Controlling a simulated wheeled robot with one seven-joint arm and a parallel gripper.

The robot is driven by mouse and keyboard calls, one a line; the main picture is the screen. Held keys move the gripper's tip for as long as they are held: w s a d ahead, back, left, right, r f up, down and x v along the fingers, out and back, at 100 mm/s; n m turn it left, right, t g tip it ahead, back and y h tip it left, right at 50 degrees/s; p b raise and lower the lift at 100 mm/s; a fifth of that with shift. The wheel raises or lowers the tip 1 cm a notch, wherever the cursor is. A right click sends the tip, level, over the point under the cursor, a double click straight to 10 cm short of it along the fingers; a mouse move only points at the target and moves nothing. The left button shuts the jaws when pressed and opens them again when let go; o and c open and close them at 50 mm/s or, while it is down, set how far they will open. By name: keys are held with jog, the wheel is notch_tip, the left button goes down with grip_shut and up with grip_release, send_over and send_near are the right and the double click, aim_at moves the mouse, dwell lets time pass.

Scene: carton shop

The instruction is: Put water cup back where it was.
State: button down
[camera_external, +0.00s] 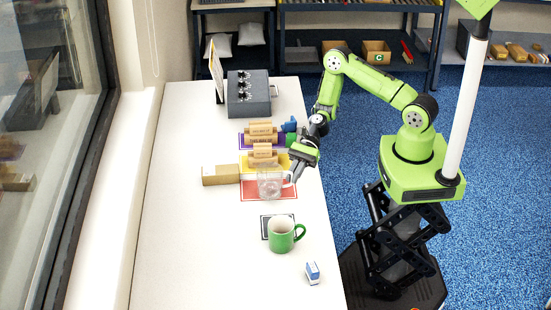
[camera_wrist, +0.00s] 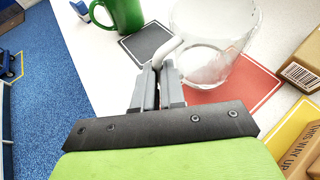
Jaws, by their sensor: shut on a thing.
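The water cup, a clear glass mug (camera_external: 268,186), stands over the red mat (camera_external: 284,196) on the white table. In the wrist view the clear cup (camera_wrist: 212,50) appears upright above the red mat (camera_wrist: 246,88), its handle toward me. My gripper (camera_external: 295,176) is at the cup's right side. In the wrist view the fingers (camera_wrist: 165,85) are shut on the cup's handle. I cannot tell whether the cup's base touches the mat.
Cardboard cartons (camera_external: 220,175) lie beside and behind the cup. A grey box with knobs (camera_external: 248,94) stands at the far end. The table's front left is clear.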

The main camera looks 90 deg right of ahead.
jog(key=shift+f, duration=0.95)
jog(key=shift+f, duration=0.15)
jog(key=c, duration=1.2)
grip_release()
